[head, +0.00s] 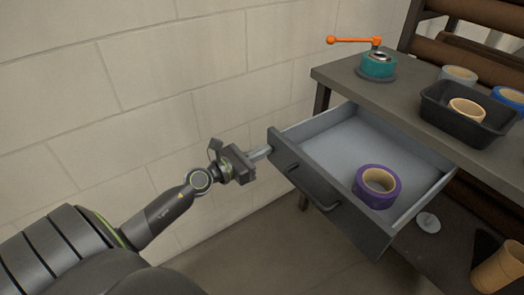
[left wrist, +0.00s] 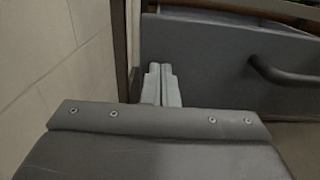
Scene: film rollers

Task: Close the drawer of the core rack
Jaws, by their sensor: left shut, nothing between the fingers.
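The grey drawer (head: 335,148) of the core rack is pulled out from under the dark top (head: 340,82). A purple roll of tape (head: 377,186) lies inside it. The drawer front has a dark bar handle (head: 312,186). My left gripper (head: 262,153) is shut and empty, with its fingertips at the left end of the drawer front. In the left wrist view the shut fingers (left wrist: 162,84) point at the drawer front (left wrist: 205,65), with the handle (left wrist: 285,75) to their right. I cannot tell whether they touch it. My right gripper is not in view.
On the top stand a teal device with an orange crank (head: 378,65), a black tray (head: 462,125) holding a roll, and more rolls. A cardboard tube (head: 497,268) stands low at right. A block wall (head: 130,90) runs along the left.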

